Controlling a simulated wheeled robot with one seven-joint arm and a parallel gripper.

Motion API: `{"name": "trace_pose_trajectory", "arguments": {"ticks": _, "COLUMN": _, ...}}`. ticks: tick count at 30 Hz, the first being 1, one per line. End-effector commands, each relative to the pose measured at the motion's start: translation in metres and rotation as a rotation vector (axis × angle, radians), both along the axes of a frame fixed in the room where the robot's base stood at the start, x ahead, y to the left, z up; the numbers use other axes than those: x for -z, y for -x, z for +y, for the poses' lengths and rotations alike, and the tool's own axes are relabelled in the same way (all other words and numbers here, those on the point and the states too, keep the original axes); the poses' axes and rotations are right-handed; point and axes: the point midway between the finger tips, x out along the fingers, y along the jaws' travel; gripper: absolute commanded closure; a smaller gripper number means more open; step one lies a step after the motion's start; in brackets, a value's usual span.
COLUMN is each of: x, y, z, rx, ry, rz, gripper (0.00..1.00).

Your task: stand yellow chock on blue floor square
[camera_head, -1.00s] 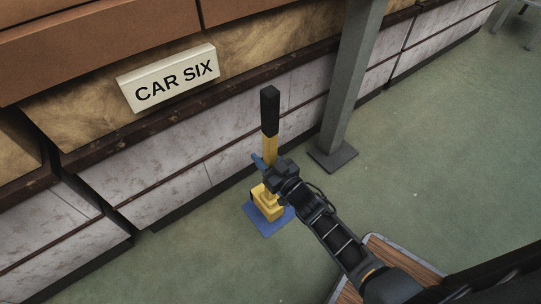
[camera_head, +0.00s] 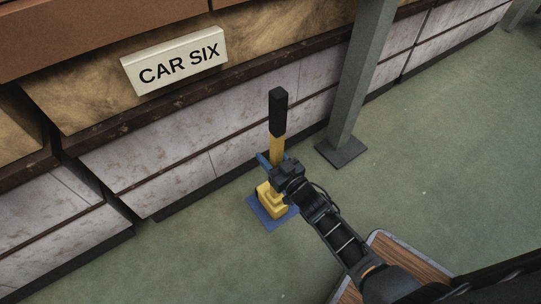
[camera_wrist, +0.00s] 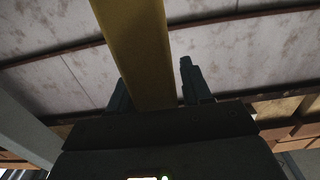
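The yellow chock (camera_head: 273,205) has a blocky base and a tall upright yellow handle with a black grip on top (camera_head: 278,112). It stands upright, its base over the blue floor square (camera_head: 288,218), whose edges show around it; it appears to rest there. My gripper (camera_head: 274,166) is at the lower part of the handle, one blue finger showing left of it. In the wrist view the yellow handle (camera_wrist: 140,50) rises between my two fingers (camera_wrist: 157,92). A gap shows between the handle and the right finger; the left finger is close to or touching the handle.
A stone-faced counter (camera_head: 170,185) with a "CAR SIX" sign (camera_head: 175,65) runs behind the chock. A grey post (camera_head: 360,80) with a flat foot (camera_head: 341,152) stands to the right. Green floor (camera_head: 440,180) is open at the right and lower left.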

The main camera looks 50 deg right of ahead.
Motion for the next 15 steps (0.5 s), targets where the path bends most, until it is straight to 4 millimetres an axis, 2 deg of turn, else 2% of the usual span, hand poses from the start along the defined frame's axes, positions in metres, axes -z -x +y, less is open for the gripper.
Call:
{"name": "trace_pose_trajectory", "arguments": {"ticks": 1, "x": 0.0000, "y": 0.0001, "z": -0.0001, "rx": 0.000, "ry": 0.000, "rz": 0.000, "gripper": 0.46}}
{"name": "trace_pose_trajectory", "arguments": {"ticks": 4, "x": 0.0000, "y": 0.0001, "z": -0.0001, "rx": 0.000, "ry": 0.000, "rz": 0.000, "gripper": 0.38}}
{"name": "trace_pose_trajectory", "arguments": {"ticks": 14, "x": -0.0055, "y": 0.0008, "z": -0.0004, "rx": 0.002, "ry": 0.000, "rz": 0.000, "gripper": 0.38}}
{"name": "trace_pose_trajectory", "arguments": {"ticks": 15, "x": -0.0038, "y": 0.0059, "z": 0.0018, "rx": 0.001, "ry": -0.002, "rz": 0.002, "gripper": 0.38}}
